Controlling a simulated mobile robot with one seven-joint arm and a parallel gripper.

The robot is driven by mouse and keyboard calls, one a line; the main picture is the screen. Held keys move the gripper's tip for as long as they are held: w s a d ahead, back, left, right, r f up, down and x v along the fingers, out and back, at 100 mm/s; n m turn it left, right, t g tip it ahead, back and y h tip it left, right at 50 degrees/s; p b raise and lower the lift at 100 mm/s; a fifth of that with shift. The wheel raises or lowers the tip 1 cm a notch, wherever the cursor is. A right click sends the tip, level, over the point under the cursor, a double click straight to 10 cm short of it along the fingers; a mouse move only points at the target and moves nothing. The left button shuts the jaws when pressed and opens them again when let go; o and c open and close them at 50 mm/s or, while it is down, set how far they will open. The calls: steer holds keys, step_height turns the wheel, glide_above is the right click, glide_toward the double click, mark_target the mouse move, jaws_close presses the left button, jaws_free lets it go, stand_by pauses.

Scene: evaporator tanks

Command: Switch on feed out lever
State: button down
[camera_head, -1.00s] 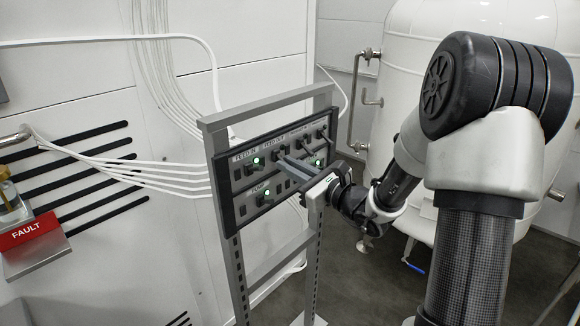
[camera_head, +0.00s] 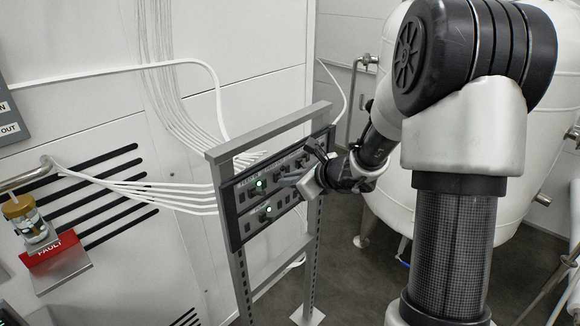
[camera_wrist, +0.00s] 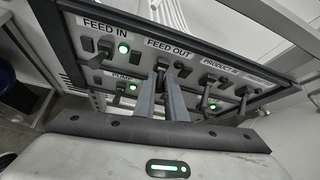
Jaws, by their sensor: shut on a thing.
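The control panel (camera_head: 275,185) is a dark board on a grey frame, with labelled levers. In the wrist view, the FEED OUT label (camera_wrist: 167,46) sits above a dark feed out lever (camera_wrist: 161,66). My gripper (camera_wrist: 160,84) is shut on that lever, its two grey fingers reaching up from below. In the head view, my gripper (camera_head: 291,181) is against the panel's front and hides part of it. The FEED IN light (camera_wrist: 123,47) and the PUMP light (camera_wrist: 132,87) are green. I cannot make out a lit feed out light.
The PRODUCT IN lever (camera_wrist: 205,93) stands close to the right of my fingers, with another lever (camera_wrist: 243,97) beyond it. A large white tank (camera_head: 470,215) stands behind my arm. White cables (camera_head: 150,192) run to the panel from the left. A red FAULT sign (camera_head: 55,250) is at left.

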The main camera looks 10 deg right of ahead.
steer(key=shift+w+a+r+g+h+p, duration=0.1)
steer(key=shift+w+r+g+h+p, duration=0.1)
steer(key=shift+r+g+h+p, duration=0.5)
steer(key=shift+w+a+r+g+h, duration=0.15)
steer(key=shift+g+h, duration=0.35)
steer(key=shift+g, duration=0.5)
steer(key=shift+w, duration=0.1)
steer(key=c, duration=1.8)
jaws_free()
steer(key=v, duration=1.7)
steer(key=shift+r, duration=0.35)
steer(key=shift+w, duration=0.1)
